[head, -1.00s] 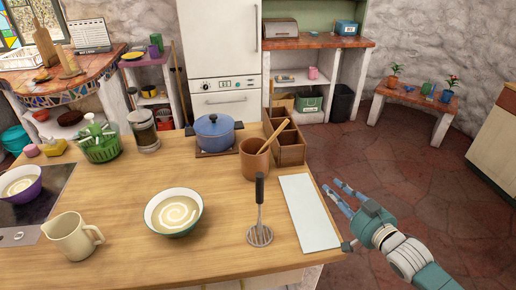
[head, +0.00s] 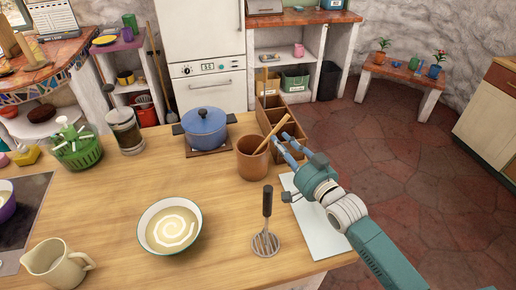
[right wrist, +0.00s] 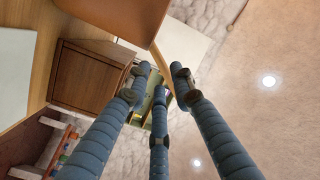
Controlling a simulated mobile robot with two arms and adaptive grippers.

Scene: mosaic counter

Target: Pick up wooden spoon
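The wooden spoon (head: 272,134) leans in a brown crock (head: 252,163), its handle sticking up to the right over the crock's rim. My right gripper (head: 281,144) is over the counter, just right of the crock, its fingers pointing at the handle. In the right wrist view the fingers (right wrist: 160,78) are spread, and the spoon handle (right wrist: 155,56) shows beyond and between the fingertips. I see no grip on it; whether a finger touches it I cannot tell. The crock also shows in the right wrist view (right wrist: 125,14). My left gripper is not in view.
A wooden divided box (head: 270,103) stands behind the crock and gripper. A blue pot (head: 205,128) is to the left. A masher (head: 266,240), a white board (head: 322,236) and a soup bowl (head: 169,227) are in front. The floor right of the counter is open.

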